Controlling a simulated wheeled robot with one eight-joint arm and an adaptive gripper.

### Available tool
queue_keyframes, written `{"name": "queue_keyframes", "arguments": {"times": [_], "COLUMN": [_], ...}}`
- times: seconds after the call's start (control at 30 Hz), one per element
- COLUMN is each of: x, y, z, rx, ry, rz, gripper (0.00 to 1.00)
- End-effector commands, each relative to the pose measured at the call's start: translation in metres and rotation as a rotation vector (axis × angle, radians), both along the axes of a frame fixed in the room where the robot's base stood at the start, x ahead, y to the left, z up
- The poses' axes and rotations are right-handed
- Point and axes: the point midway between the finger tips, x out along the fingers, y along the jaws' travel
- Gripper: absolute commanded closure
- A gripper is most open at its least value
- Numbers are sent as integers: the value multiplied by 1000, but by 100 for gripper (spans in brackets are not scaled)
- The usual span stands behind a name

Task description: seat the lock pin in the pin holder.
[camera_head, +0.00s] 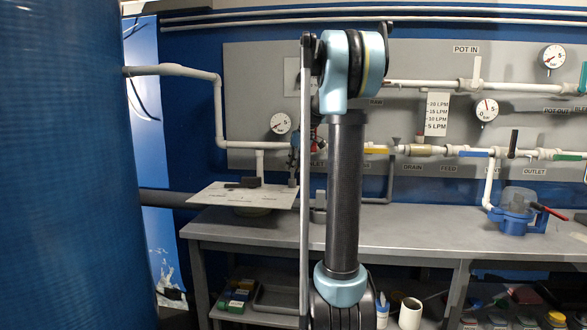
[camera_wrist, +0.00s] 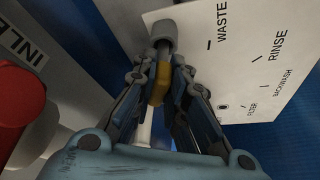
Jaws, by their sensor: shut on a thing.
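My gripper (camera_wrist: 160,78) is shut on a small yellow piece, which looks like the lock pin (camera_wrist: 158,88). The fingers hide part of it. Just beyond the fingertips in the wrist view is a grey cylindrical piece (camera_wrist: 163,32) beside the edge of the white labelled plate. I cannot tell whether this is the pin holder, or whether the pin touches it. In the head view my gripper (camera_head: 295,158) is mostly hidden behind my arm, near the plate's right corner.
The white plate (camera_head: 222,195) carries a black handle (camera_head: 243,183) above the grey bench (camera_head: 420,232). A red round part (camera_wrist: 18,95) is close at left in the wrist view. Pipes and gauges line the wall. A blue pot (camera_head: 515,215) stands at right; the middle bench is clear.

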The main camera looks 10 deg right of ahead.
Motion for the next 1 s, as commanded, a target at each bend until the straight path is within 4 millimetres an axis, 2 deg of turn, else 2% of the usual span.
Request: {"name": "queue_keyframes", "arguments": {"times": [0.93, 0.97, 1.0], "x": [0, 0, 0], "y": [0, 0, 0], "z": [-8, -8, -8], "rx": [-1, -1, -1], "ry": [1, 1, 1], "rz": [0, 0, 0], "gripper": [100, 83, 74]}}
